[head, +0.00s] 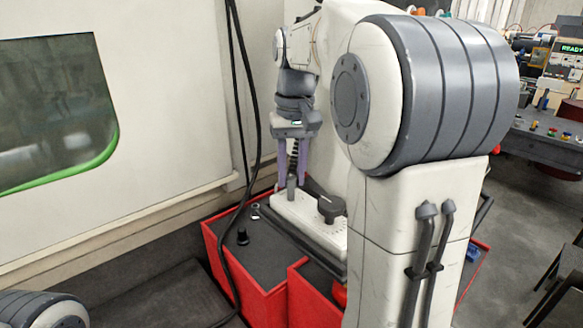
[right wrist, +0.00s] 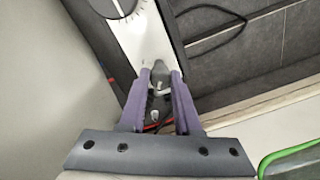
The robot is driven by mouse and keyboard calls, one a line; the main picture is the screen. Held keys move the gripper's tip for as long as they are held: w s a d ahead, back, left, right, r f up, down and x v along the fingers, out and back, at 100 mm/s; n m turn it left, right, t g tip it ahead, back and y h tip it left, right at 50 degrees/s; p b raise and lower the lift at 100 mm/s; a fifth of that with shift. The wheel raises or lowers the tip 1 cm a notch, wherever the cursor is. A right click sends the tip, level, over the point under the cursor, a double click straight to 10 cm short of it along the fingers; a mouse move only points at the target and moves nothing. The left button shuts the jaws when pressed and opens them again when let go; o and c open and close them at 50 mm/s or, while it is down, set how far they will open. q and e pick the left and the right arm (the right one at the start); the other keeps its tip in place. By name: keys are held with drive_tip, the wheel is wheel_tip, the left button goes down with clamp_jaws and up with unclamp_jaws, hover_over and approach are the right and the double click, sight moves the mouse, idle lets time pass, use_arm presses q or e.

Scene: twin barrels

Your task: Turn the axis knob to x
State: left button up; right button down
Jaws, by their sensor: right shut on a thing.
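A white control panel (head: 312,228) carries a small grey upright knob (head: 291,188) and a larger dark round knob (head: 330,208). My right gripper (head: 290,182), with purple fingers, is shut on the grey knob. In the right wrist view the fingertips (right wrist: 160,76) press on both sides of the grey knob (right wrist: 159,72). The dark round knob (right wrist: 113,6) stands apart, with scale marks on the panel (right wrist: 150,28) around it. I cannot read any axis letters, nor which knob is the axis knob or where it points. My left gripper is not in view.
A black cable (head: 250,150) hangs close left of my right gripper. A pale machine wall with a green-edged window (head: 55,105) is at left.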

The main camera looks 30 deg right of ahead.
sight(294, 177)
drive_tip(key=shift+m+p, duration=0.5)
drive_tip(key=shift+m, duration=1.7)
drive_tip(key=c, duration=0.6)
unclamp_jaws()
wheel_tip(294, 177, up, 10)
drive_tip(key=shift+s+d+r, duration=0.15)
drive_tip(key=shift+s+r, duration=0.05)
